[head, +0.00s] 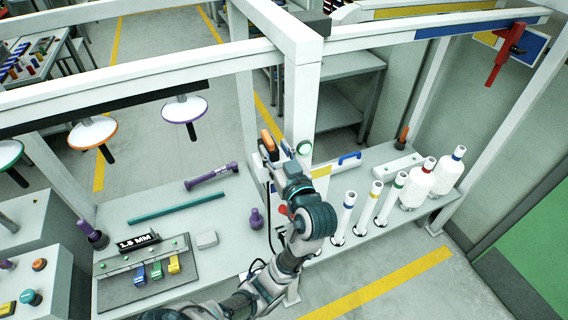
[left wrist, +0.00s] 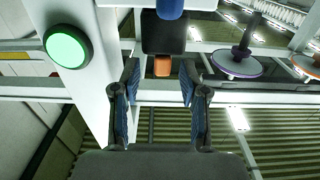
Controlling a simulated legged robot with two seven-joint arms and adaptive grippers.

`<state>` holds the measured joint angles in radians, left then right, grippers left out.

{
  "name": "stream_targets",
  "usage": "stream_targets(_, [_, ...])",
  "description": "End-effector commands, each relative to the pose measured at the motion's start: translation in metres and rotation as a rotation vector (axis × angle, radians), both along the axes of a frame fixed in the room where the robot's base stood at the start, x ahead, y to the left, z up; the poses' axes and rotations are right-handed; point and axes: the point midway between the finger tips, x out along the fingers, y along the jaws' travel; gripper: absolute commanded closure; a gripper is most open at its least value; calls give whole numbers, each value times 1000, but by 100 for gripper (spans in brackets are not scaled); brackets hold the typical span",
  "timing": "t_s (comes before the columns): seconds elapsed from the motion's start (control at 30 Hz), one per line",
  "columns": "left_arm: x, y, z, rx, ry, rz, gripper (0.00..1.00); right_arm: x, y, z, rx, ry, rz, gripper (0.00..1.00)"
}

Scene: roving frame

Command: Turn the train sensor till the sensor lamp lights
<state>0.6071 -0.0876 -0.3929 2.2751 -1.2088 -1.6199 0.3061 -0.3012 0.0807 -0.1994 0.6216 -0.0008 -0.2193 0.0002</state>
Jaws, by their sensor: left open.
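The train sensor, a dark block with an orange end, sits on the white post in the head view (head: 268,143). In the left wrist view its black body (left wrist: 165,35) has a blue part above and an orange part below. The round sensor lamp (left wrist: 68,46) beside it is bright green in a dark rim; in the head view the lamp (head: 304,147) looks pale green. My left gripper (head: 281,158) is at the post, just below the sensor. In the left wrist view its open fingers (left wrist: 159,80) stand either side of the orange part, with gaps. My right gripper is not in view.
White bobbins and tubes (head: 348,205) stand right of my arm. A keyed panel (head: 150,270), a teal rod (head: 178,208) and a purple tool (head: 211,176) lie on the left bench. White rails (head: 130,85) frame the post, with discs (head: 184,109) hanging at left.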

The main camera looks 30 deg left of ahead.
Motion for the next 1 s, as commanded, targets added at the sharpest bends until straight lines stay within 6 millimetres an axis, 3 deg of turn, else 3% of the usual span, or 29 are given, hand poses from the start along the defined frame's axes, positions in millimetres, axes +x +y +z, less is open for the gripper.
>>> stream_targets(0.13, [-20, -26, -1, -4, 2, -4, 56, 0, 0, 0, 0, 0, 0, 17])
stream_targets(0.33, [-38, -46, -1, -3, 1, -2, 56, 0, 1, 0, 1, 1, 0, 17])
stream_targets(1.0, [-42, -51, -1, -1, 1, 0, 56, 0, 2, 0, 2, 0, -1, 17])
